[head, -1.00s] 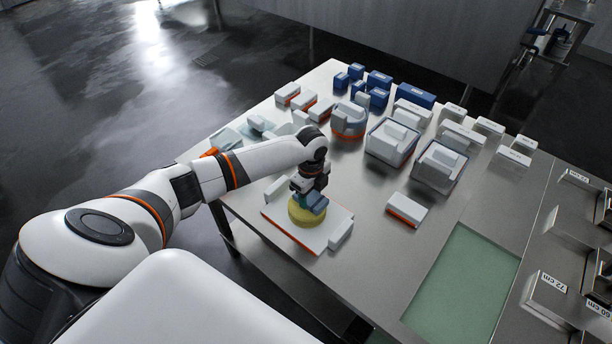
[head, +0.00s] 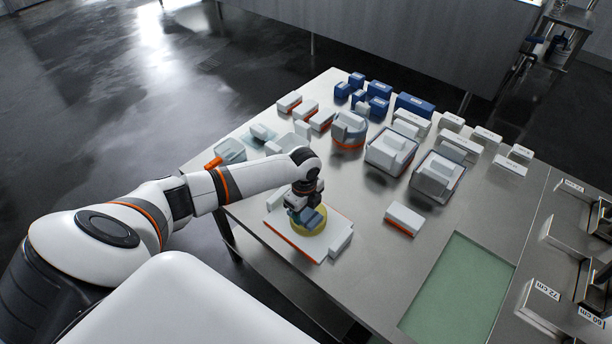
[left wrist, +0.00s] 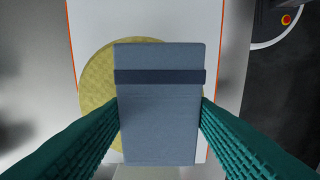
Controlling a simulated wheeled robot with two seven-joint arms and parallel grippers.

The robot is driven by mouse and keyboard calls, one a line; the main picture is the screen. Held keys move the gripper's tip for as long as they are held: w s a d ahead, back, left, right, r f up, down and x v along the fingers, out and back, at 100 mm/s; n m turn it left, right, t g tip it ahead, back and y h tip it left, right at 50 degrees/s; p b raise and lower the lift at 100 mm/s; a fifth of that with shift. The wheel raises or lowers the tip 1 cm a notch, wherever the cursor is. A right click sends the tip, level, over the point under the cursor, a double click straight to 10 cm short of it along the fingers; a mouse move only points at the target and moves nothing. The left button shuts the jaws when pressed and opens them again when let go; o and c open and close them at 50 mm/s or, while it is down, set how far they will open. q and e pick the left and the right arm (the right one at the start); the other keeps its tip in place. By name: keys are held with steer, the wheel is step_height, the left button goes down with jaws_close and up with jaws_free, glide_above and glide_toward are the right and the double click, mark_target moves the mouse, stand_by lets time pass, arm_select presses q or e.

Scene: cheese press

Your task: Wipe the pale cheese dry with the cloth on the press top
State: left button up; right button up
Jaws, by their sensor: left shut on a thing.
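The pale yellow cheese (head: 309,226) sits on a white board with orange edges (head: 283,235) near the table's left edge. It also shows in the left wrist view (left wrist: 97,85), a round textured disc partly hidden under the cloth. The cloth (left wrist: 160,110) is a folded blue-grey block with a dark band. My left gripper (head: 306,205) is shut on the cloth, with its green fingers on either side of it. The cloth overlaps the cheese from above; whether they touch I cannot tell. My right gripper is not in view.
A small white block (head: 340,240) stands at the board's right side. White moulds (head: 391,152), blue blocks (head: 414,105) and a white-and-orange block (head: 404,218) stand farther back and right. A green panel (head: 458,290) lies in the steel table. Bare steel separates them.

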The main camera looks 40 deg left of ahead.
arm_select(q)
steer(key=shift+w+d+b, duration=0.15)
steer(key=shift+w+b, duration=0.7)
steer(key=shift+w, duration=0.85)
steer(key=shift+s+r+p, duration=0.2)
steer(key=shift+s+p, duration=0.35)
steer(key=shift+p, duration=0.3)
steer(key=shift+s+p, duration=1.05)
steer(key=shift+s+f, duration=0.1)
steer(key=shift+s, duration=0.1)
steer(key=shift+w+f+b, duration=0.2)
steer(key=shift+w+b, duration=0.75)
steer(key=shift+w, duration=0.4)
steer(key=shift+w+r+b, duration=0.1)
steer(key=shift+w+b, duration=0.2)
steer(key=shift+w, duration=0.15)
steer(key=shift+s+r+p, duration=0.1)
steer(key=shift+s+p, duration=0.1)
steer(key=shift+p, duration=0.2)
steer(key=s+p, duration=0.2)
steer(key=p, duration=0.1)
steer(key=shift+s+r, duration=0.1)
steer(key=shift+s, duration=0.5)
